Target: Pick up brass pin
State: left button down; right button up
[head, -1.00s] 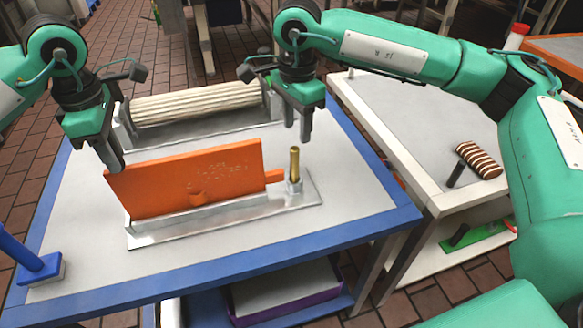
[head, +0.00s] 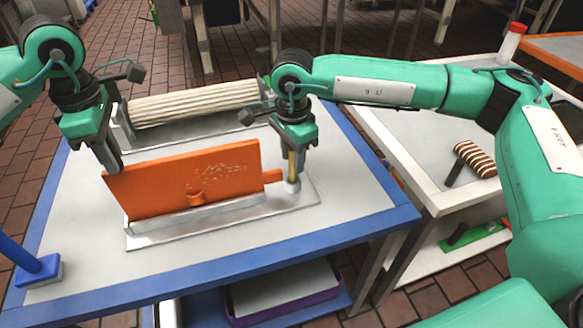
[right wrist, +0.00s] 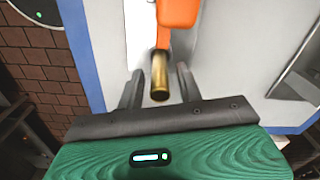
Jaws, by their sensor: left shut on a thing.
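The brass pin (head: 292,168) stands upright in a small socket at the right end of a metal base (head: 305,196). My right gripper (head: 295,170) points down over it. In the right wrist view the pin (right wrist: 160,78) lies between the two open fingers (right wrist: 158,92), with a gap visible on each side. An orange plate (head: 185,182) stands in the metal base, its tab reaching toward the pin; part of it shows in the right wrist view (right wrist: 180,12). My left gripper (head: 116,168) is shut on the plate's upper left corner.
A ribbed cream roller (head: 195,103) lies behind the plate on the blue-edged table (head: 365,208). A blue post on a foot (head: 40,270) stands at the front left. A white side table at right holds a striped brown roll (head: 477,160).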

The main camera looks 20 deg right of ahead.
grip_shut()
notch_tip(320, 180, up, 10)
jog(key=shift+r, duration=0.1)
pick_arm(q)
jog(key=c, duration=0.9)
grip_release()
jog(key=shift+c, duration=0.2)
jog(key=shift+r+p, duration=2.6)
jog(key=shift+r, duration=1.9)
pick_arm(e)
notch_tip(320, 180, up, 5)
jog(key=shift+f, duration=0.1)
